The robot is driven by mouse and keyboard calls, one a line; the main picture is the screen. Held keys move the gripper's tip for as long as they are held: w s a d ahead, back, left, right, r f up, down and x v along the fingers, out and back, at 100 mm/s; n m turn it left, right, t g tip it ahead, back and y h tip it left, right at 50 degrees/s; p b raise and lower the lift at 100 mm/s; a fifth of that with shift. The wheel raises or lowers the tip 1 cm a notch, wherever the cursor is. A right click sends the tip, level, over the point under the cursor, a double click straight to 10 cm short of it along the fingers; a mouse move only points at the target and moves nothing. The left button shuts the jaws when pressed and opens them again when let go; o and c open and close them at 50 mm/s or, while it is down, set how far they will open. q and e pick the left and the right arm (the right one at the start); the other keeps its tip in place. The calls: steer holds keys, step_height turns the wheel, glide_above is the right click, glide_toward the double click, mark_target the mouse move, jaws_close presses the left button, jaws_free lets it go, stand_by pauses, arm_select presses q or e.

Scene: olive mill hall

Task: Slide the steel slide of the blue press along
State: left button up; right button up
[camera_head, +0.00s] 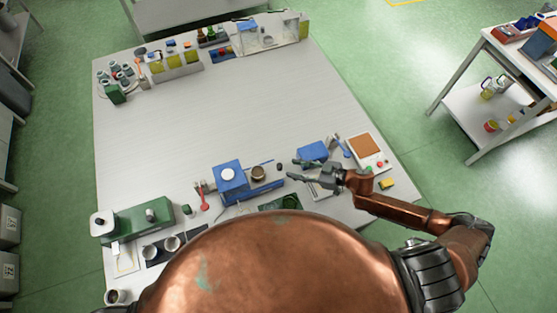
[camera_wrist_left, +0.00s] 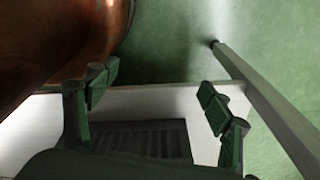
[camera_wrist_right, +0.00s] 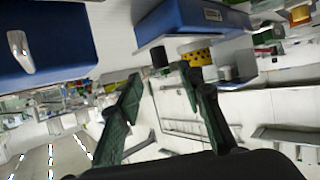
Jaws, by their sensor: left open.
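The blue press (camera_head: 230,184) stands on the near middle of the table, with a white round top and a long blue base running right. I cannot make out its steel slide with certainty. My right gripper (camera_head: 299,178) is just right of the base's right end, with its fingers apart and nothing seen between them. It also shows open in the right wrist view (camera_wrist_right: 165,82), with a blue body (camera_wrist_right: 45,40) bearing a bright steel part at left. My left gripper (camera_wrist_left: 160,88) is open and empty at the table edge; it is not seen in the head view.
A small dark cup (camera_head: 258,173) stands by the press. A blue box (camera_head: 313,151) lies behind my right gripper, and a scale-like tray (camera_head: 366,146) is right of it. A green machine (camera_head: 143,219) stands at the left. The table's middle (camera_head: 225,115) is clear.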

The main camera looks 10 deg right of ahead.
mark_target(279, 165)
steer(key=x, duration=0.3)
steer(key=shift+w+a, duration=0.25)
steer(key=shift+a, duration=0.1)
steer(key=x, duration=0.3)
steer(key=shift+f, duration=0.15)
steer(key=shift+w+a+f, duration=0.1)
steer(key=shift+w+a, duration=0.05)
steer(key=shift+a, duration=0.2)
arm_select(q)
steer(key=shift+s, duration=0.8)
arm_select(e)
jaws_close()
